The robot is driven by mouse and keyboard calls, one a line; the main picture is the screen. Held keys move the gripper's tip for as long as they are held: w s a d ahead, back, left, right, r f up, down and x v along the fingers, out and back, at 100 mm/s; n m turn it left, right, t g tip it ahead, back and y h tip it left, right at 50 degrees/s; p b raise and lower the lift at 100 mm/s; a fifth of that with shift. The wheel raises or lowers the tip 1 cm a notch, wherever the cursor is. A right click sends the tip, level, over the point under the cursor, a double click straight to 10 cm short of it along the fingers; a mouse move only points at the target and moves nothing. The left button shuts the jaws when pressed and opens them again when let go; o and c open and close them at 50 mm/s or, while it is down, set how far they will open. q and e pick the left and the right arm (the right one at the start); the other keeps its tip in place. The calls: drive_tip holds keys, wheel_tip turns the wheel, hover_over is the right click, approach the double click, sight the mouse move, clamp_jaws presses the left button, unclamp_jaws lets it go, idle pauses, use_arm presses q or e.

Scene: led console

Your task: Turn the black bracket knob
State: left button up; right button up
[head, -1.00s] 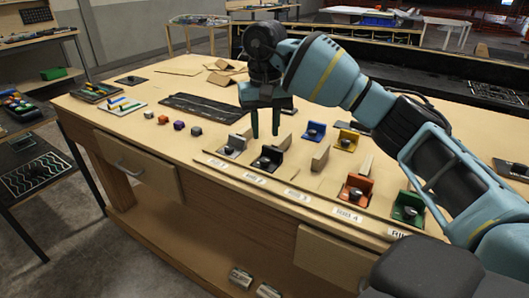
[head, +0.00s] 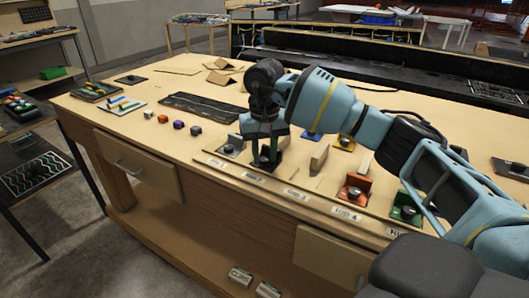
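The black bracket (head: 257,165) with its knob (head: 265,158) stands on the front of the wooden table, in the row of coloured brackets. My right gripper (head: 265,153) points down right over it, with its two fingers reaching down to the knob. The fingers look apart, one on each side of the knob; whether they touch it is too small to tell. The gripper partly hides the knob and the bracket's upright part. My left gripper is not in view.
A grey bracket (head: 232,148) stands close on the left of the black one. Blue (head: 313,136), yellow (head: 345,141), orange (head: 355,187) and green (head: 406,209) brackets stand to the right. Small cubes (head: 179,125) and a dark mat (head: 200,108) lie farther left.

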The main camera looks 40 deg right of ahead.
drive_tip(key=c, duration=0.5)
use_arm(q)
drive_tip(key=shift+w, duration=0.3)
use_arm(e)
clamp_jaws()
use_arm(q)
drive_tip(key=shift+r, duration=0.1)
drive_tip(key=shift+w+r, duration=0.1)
